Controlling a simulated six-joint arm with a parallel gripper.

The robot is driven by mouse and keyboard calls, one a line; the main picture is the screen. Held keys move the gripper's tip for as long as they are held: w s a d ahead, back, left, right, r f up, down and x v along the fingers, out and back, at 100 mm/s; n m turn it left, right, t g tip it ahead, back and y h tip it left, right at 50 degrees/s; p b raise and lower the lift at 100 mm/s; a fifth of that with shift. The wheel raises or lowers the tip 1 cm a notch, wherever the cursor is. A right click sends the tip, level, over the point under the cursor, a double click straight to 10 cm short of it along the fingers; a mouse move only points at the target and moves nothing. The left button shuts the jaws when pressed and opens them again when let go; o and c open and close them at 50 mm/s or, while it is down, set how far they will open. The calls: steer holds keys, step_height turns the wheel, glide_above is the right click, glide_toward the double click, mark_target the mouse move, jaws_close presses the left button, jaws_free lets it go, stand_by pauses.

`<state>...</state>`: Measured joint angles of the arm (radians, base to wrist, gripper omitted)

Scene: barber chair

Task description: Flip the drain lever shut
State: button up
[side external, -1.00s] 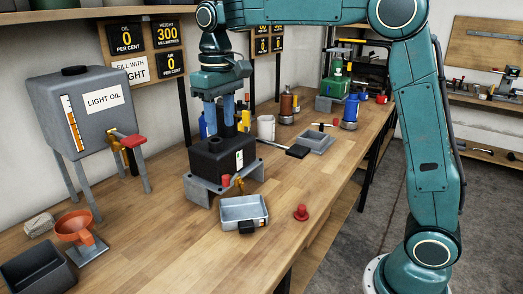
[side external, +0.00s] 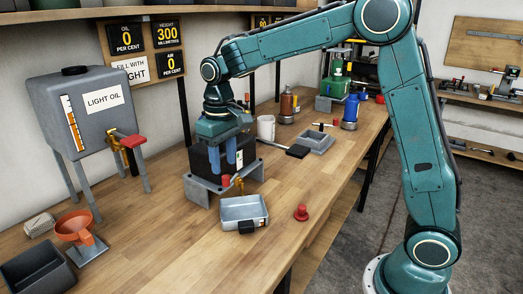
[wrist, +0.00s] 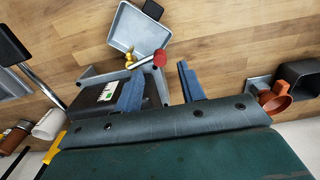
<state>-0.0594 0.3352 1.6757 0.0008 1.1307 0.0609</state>
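The drain lever (wrist: 143,63) is a pale arm running from a brass valve (wrist: 131,57) to a red knob (wrist: 160,59). In the side view its red end (side external: 225,181) shows upright at the front of the black reservoir (side external: 204,160), beside the brass valve (side external: 239,184). The reservoir sits on a grey metal stand (side external: 199,192). My gripper (side external: 226,168) is low in front of the reservoir, just above the lever. In the wrist view my gripper (wrist: 160,70) is open, with two blue fingers apart and the red knob near the gap between their tips. I see no clear contact.
A metal drain pan (side external: 244,212) lies in front of the stand, with a red plunger-like piece (side external: 301,213) to its right. A light oil tank (side external: 86,110) with its own red-handled tap (side external: 132,140) and an orange funnel (side external: 75,228) stand at left.

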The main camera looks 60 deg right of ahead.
mark_target(225, 176)
steer(key=shift+f, duration=1.95)
jaws_close()
